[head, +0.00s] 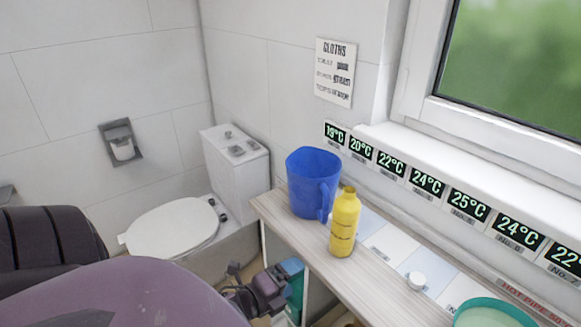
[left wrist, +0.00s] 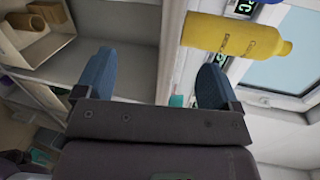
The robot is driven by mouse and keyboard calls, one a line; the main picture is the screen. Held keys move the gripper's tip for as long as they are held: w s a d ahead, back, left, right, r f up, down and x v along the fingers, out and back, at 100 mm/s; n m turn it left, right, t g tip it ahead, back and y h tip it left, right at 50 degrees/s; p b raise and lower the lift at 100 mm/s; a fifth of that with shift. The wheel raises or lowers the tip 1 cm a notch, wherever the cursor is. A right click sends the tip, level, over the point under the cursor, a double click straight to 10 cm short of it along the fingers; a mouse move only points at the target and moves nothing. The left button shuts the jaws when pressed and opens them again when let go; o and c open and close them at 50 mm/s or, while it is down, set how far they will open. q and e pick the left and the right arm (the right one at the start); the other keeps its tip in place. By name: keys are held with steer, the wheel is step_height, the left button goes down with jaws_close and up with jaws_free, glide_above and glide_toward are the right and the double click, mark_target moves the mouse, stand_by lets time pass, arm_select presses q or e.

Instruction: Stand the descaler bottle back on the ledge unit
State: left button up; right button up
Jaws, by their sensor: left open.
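A yellow bottle (head: 344,224), which I take to be the descaler, stands upright on the wooden top of the ledge unit (head: 376,292), just right of a blue jug (head: 313,180). The bottle also shows at the top of the left wrist view (left wrist: 235,35), turned sideways by the camera. My left gripper (head: 266,288) is beside the unit's front, lower and to the left of the bottle, apart from it. In the left wrist view its two blue fingers are spread with nothing held between them (left wrist: 153,82). My right gripper is not seen.
Temperature displays (head: 427,182) line the wall behind. A toilet (head: 175,228) stands left of the unit. Open shelves (left wrist: 125,50) show below the top.

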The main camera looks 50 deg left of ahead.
arm_select(q)
steer(key=s+d+f+n+g, duration=0.4)
steer(key=d+f+n, duration=0.3)
steer(key=n, duration=1.1)
step_height(320, 180, down, 4)
steer(key=shift+s+r+n, duration=0.2)
steer(key=shift+s+n, duration=0.1)
steer(key=shift+s, duration=0.6)
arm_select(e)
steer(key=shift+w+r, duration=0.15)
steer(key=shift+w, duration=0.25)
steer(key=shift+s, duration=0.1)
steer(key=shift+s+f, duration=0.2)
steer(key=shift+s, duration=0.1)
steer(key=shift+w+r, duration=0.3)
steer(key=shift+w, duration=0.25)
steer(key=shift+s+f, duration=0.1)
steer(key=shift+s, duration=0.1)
